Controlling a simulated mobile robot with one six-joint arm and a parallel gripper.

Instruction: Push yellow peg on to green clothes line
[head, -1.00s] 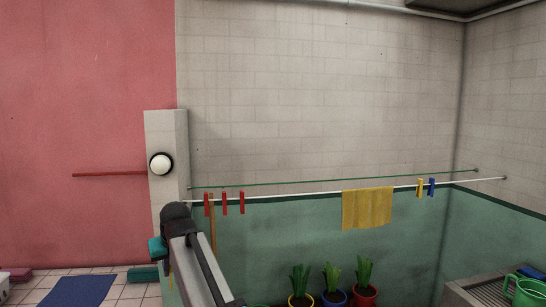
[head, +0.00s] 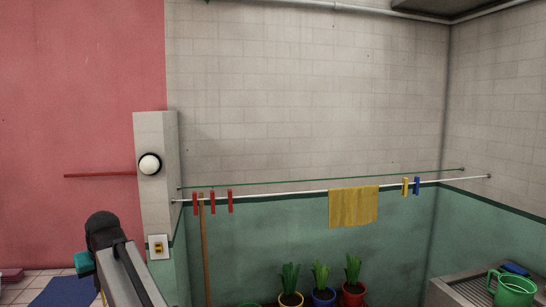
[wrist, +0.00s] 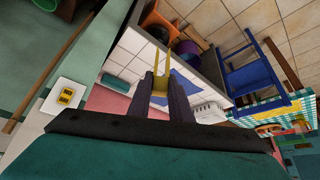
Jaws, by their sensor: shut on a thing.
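In the wrist view my gripper (wrist: 161,88) is shut on a yellow peg (wrist: 160,70), whose two prongs point away from the wrist. In the head view my arm's dark end is at lower left; the gripper's fingers and the held peg are hidden there. The green clothes line (head: 320,179) runs across the tiled wall, just above a white line (head: 290,193) in the picture. The held peg is apart from both lines. Another yellow peg (head: 405,187) sits on the white line at the right.
The white line carries red pegs (head: 213,202), a yellow cloth (head: 353,207) and a blue peg (head: 417,186). A pillar (head: 156,200) with a round lamp (head: 150,164) stands left of the lines. Potted plants (head: 322,297) stand below. A blue chair (wrist: 250,72) shows in the wrist view.

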